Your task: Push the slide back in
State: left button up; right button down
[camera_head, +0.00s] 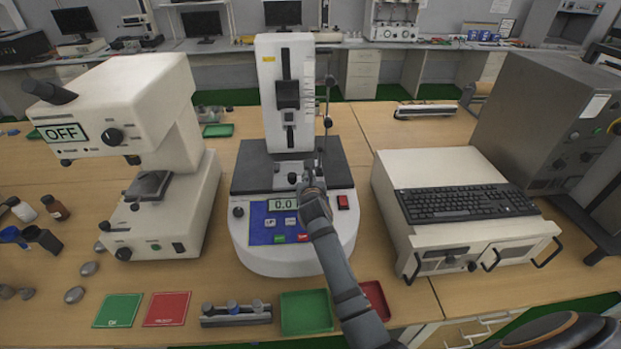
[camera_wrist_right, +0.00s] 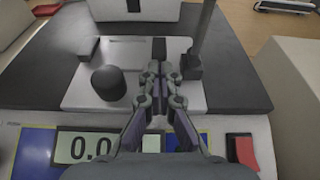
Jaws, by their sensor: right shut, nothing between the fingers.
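The test instrument (camera_head: 262,245) stands in the middle of the bench, with a white upright column and a display reading about 0.0. On its dark base lies a light grey metal plate (camera_wrist_right: 85,65), which looks like the slide, with a black knob (camera_wrist_right: 108,83) on it. My right gripper (camera_head: 308,180) reaches in from the front right over this plate. In the right wrist view its fingers (camera_wrist_right: 158,68) are together and empty, just right of the knob. Whether they touch the plate, I cannot tell. My left gripper is not in view.
A dark vertical rod (camera_wrist_right: 203,35) rises just right of my fingers. A red button (camera_head: 343,202) sits on the front right. A white unit with a keyboard (camera_head: 465,203) stands to the right and a white OFF-labelled machine (camera_head: 180,215) to the left. Trays (camera_head: 306,312) lie in front.

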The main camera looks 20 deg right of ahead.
aim_at(298, 170)
jog(key=shift+w+r, duration=0.15)
jog(key=w+p, duration=0.1)
jog(key=w, duration=0.1)
jog(key=w+d+p, duration=0.1)
jog(key=w, duration=0.1)
jog(key=shift+w+d, duration=0.2)
jog(key=shift+w, duration=0.05)
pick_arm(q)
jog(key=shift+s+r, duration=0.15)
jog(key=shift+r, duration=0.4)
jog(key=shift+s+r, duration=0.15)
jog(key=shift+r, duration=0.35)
pick_arm(e)
jog(key=shift+w, duration=0.1)
